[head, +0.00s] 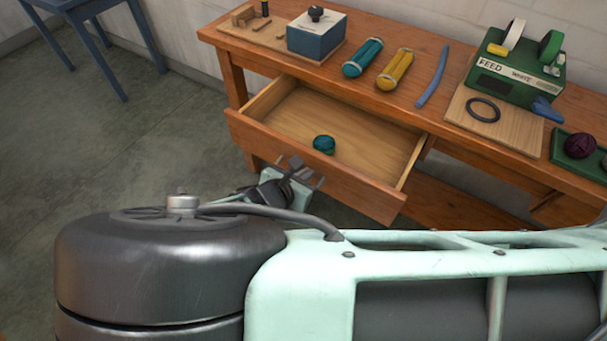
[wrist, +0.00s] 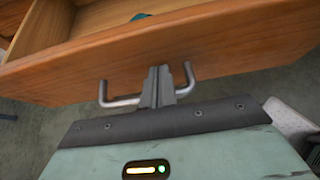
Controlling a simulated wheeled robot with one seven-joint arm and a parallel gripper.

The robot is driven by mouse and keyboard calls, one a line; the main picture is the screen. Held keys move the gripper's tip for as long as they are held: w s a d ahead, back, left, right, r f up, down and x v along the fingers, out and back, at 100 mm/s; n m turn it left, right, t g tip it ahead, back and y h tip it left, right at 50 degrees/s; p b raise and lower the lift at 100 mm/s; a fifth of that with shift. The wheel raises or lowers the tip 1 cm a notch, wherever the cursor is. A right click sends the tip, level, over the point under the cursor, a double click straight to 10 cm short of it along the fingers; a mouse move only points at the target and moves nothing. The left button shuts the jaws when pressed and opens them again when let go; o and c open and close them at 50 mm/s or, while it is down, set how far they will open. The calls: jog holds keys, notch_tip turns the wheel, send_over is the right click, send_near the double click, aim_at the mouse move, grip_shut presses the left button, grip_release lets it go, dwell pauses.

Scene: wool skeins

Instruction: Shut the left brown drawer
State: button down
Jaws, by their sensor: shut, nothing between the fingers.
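The left brown drawer (head: 312,168) stands pulled well out of the long wooden table in the head view. A teal wool ball (head: 324,144) lies inside it. In the wrist view the drawer's front (wrist: 220,45) spans the top, with a metal bar handle (wrist: 122,101) on it. My gripper (wrist: 158,72) is shut and empty. Its fingers point at the drawer front between the two ends of the handle; whether they touch the wood or the bar I cannot tell. In the head view my gripper (head: 297,172) is in front of the drawer front, partly hidden by my arm.
The tabletop (head: 418,115) holds a blue box (head: 316,33), a teal skein (head: 362,57), a yellow skein (head: 395,69), a blue strip (head: 433,76) and a green feed box (head: 516,70). A blue stool (head: 100,20) stands at the far left. The floor left of the table is clear.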

send_over(348, 134)
jog(key=shift+s+a, duration=0.3)
jog(key=shift+a, duration=0.1)
jog(key=shift+w+d+r, duration=0.15)
jog(key=shift+w+d, duration=0.2)
jog(key=shift+w, duration=0.05)
